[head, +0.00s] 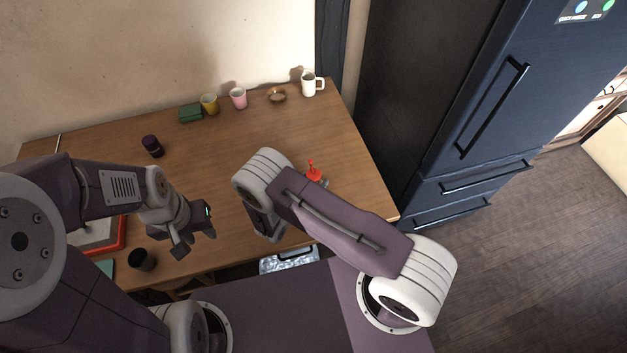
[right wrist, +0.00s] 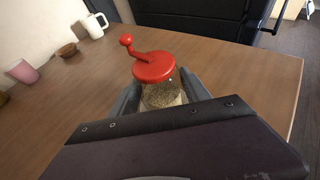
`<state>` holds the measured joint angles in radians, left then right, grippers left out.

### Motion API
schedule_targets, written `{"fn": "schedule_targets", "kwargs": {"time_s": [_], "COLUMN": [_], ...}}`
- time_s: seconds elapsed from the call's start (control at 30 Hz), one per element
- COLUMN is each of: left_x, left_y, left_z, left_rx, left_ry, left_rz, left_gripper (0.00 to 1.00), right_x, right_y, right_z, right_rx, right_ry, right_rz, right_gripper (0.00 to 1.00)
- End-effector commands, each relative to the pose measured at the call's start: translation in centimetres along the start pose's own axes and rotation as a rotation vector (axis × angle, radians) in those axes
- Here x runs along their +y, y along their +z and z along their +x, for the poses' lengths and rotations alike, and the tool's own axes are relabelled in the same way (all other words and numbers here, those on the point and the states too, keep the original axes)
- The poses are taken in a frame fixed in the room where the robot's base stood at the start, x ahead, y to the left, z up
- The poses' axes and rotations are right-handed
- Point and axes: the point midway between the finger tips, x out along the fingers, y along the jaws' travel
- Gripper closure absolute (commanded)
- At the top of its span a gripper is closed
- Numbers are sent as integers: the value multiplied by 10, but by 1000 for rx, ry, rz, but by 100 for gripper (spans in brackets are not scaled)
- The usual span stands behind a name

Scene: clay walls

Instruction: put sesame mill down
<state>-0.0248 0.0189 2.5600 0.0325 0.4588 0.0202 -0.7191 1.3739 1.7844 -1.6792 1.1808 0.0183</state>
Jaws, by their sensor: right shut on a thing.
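The sesame mill has a red lid with a red crank and knob over a clear body with pale seeds inside. In the right wrist view the mill (right wrist: 154,70) stands upright between the fingers of my right gripper (right wrist: 163,97), which is shut on it. In the head view its red top (head: 314,173) shows over the right part of the table, beyond my right forearm, which hides most of that gripper. The mill's base is hidden, so I cannot tell if it touches the table. My left gripper (head: 194,241) is open and empty over the table's front left.
The wooden table (head: 230,160) has free room around the mill. A dark jar (head: 152,146) and black cup (head: 142,260) stand left.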

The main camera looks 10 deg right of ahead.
Motion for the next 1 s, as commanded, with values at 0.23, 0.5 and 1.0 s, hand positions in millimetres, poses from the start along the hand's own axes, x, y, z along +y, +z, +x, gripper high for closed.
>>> {"fn": "schedule_targets", "kwargs": {"time_s": [0.23,0.5,1.0], "left_x": [0,0,0], "left_y": [0,0,0], "left_z": [1,-2,4], "left_rx": [0,0,0], "left_ry": [0,0,0], "left_rz": [0,0,0], "left_gripper": [64,64,64], "right_x": [0,1,1], "right_y": [-1,3,2], "right_z": [0,-6,-110], "right_rx": [0,0,0], "right_ry": [0,3,4], "right_rz": [0,0,1], "right_gripper": [23,23,23]}}
